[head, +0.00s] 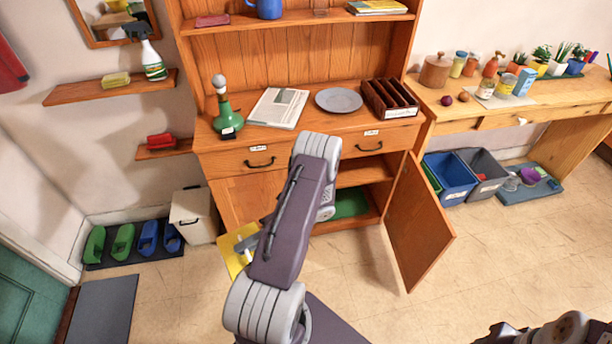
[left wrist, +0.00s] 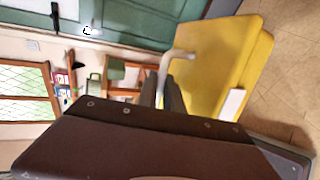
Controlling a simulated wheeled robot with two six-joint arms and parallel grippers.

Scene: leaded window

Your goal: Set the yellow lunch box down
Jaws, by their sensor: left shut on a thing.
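The yellow lunch box (head: 237,262) is partly hidden behind my left arm in the head view, in front of the hutch's lower left part. In the left wrist view the lunch box (left wrist: 222,62) shows large, with a grey handle and a small white patch on its side. My left gripper (head: 246,244) is shut on its handle; its dark fingers (left wrist: 172,96) meet the handle in the wrist view. Whether the box touches the floor cannot be told. Only part of my right arm shows at the bottom right; its gripper is out of frame.
The wooden hutch (head: 225,160) has an open door (head: 420,225) on its right. A cream bin (head: 193,215) stands left of the lunch box, beside a dark mat with green and blue shoes (head: 123,240). Blue (head: 450,175) and grey crates stand under the right bench. Floor (head: 370,290) is clear in front.

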